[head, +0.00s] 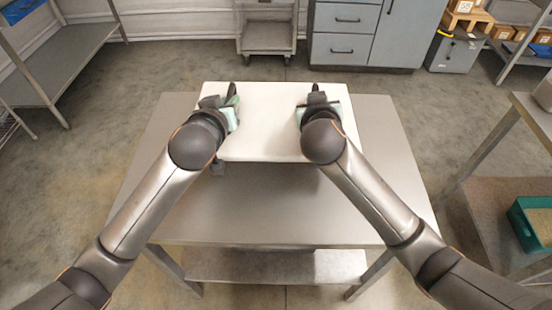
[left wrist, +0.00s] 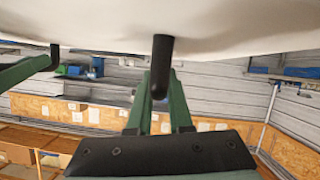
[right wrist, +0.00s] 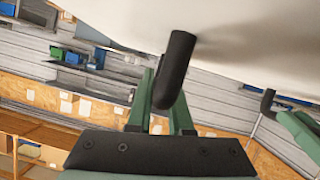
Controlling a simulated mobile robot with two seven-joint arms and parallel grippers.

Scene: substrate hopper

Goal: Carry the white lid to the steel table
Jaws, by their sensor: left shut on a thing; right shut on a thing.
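The white lid (head: 268,135) is a flat rectangular panel over the far part of the steel table (head: 270,205) in the head view. My left gripper (head: 231,98) is shut on a black handle (left wrist: 162,62) near the lid's left side. My right gripper (head: 317,98) is shut on a second black handle (right wrist: 176,65) near its right side. In both wrist views the lid's pale surface fills the top, with the green fingers around each handle. A dark shadow lies on the tabletop along the lid's near edge. I cannot tell how large any gap beneath the lid is.
The near tabletop is clear. Beyond the table stand a grey cart (head: 267,35) and a grey cabinet (head: 372,35). A steel shelf (head: 60,60) is at the left. At the right, a green bin (head: 520,222) sits on the lower shelf of another bench.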

